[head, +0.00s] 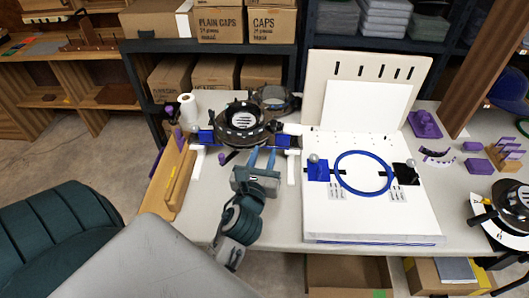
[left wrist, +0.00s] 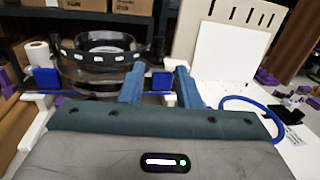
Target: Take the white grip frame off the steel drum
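The steel drum (head: 240,119) is a dark round body with a slotted black band, on the grey table left of the white board. It also shows in the left wrist view (left wrist: 98,72). The white grip frame (head: 291,167) shows as white end pieces on both sides of the drum, with blue blocks (head: 206,137) beside it. In the left wrist view its white part (left wrist: 36,128) is at the left. My left gripper (head: 262,156) is open in front of the drum's right side, its blue-grey fingers apart. I cannot tell whether they touch the frame. My right gripper is not in view.
A white board (head: 370,210) with a blue ring (head: 337,173) lies right of my left gripper. A wooden rail (head: 178,180) and white roll (head: 188,108) stand left of the drum. Purple parts (head: 424,124) and a black round device (head: 507,205) are at the right.

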